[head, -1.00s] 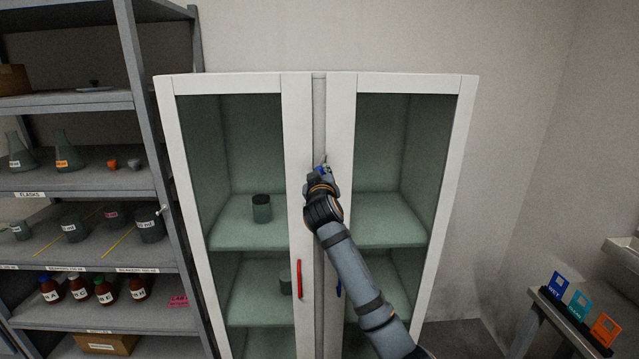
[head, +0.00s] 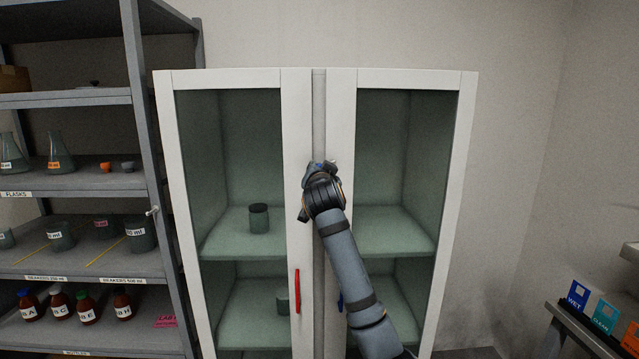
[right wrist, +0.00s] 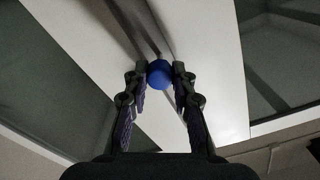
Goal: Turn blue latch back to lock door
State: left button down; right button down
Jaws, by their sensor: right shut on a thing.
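The blue latch (right wrist: 159,74) shows in the right wrist view as a round blue knob at the seam between the two cabinet doors. My right gripper (right wrist: 158,80) is shut on it, one fingertip on each side. In the head view, my right gripper (head: 322,168) is at the upper part of the door seam and hides most of the latch. My left gripper is not in view.
A red handle (head: 297,291) is on the left door and a blue handle (head: 339,302) is on the right door, partly behind my arm. A grey shelf (head: 75,190) with flasks and bottles stands at left. A side table (head: 590,325) with colored boxes is at right.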

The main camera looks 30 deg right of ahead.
jog(key=shift+m+b, duration=1.35)
jog(key=shift+m, duration=0.35)
jog(key=c, duration=1.1)
grip_release()
jog(key=v, duration=1.2)
